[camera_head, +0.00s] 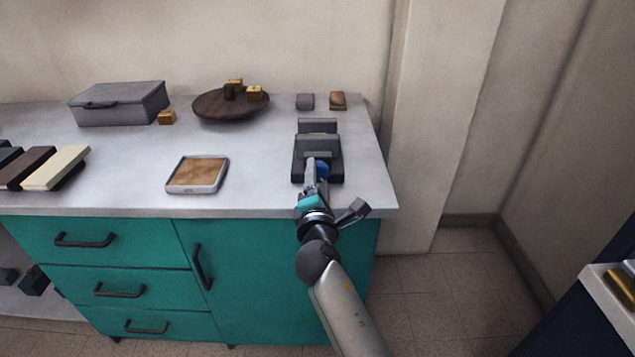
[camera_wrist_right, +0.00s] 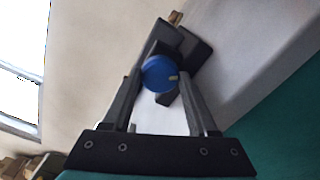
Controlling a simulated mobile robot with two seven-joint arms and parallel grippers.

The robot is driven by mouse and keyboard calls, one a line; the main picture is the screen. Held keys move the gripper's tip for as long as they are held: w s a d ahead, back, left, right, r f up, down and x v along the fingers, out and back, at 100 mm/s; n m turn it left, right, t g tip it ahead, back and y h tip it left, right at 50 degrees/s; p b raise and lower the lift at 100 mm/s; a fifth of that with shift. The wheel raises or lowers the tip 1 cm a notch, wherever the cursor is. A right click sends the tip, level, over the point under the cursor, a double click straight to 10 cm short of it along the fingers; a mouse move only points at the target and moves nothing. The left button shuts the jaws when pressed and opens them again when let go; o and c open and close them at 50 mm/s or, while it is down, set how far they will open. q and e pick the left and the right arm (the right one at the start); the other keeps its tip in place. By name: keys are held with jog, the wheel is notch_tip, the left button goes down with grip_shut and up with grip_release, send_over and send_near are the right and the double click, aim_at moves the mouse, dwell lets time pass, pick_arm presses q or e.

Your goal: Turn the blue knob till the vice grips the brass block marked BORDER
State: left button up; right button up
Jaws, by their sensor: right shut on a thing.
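The dark grey vice (camera_head: 318,142) stands near the right end of the counter, its blue knob (camera_head: 323,170) facing the front edge. My right gripper (camera_head: 318,168) reaches in from the front and is shut on the blue knob. In the right wrist view the round blue knob (camera_wrist_right: 159,73), with a small pale mark, sits between the two fingers (camera_wrist_right: 160,85). I cannot make out a brass block between the vice jaws. Small brass blocks lie on the round brown tray (camera_head: 215,108) and beside the grey box (camera_head: 167,117); no marking is readable. My left gripper is out of view.
A grey block (camera_head: 305,101) and a brown block (camera_head: 338,100) lie behind the vice. A shallow tray with a tan inside (camera_head: 188,187) lies left of it. A grey lidded box (camera_head: 120,103) and book-like bars (camera_head: 57,168) are farther left. The counter around the vice is mostly clear.

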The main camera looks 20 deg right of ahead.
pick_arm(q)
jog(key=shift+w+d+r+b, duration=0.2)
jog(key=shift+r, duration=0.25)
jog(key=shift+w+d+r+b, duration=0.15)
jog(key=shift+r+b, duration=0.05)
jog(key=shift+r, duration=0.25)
pick_arm(e)
jog(key=shift+m, duration=1.3)
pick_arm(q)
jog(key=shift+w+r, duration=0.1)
pick_arm(e)
jog(key=shift+r, duration=0.1)
jog(key=o, duration=1.4)
jog(key=shift+c, duration=0.2)
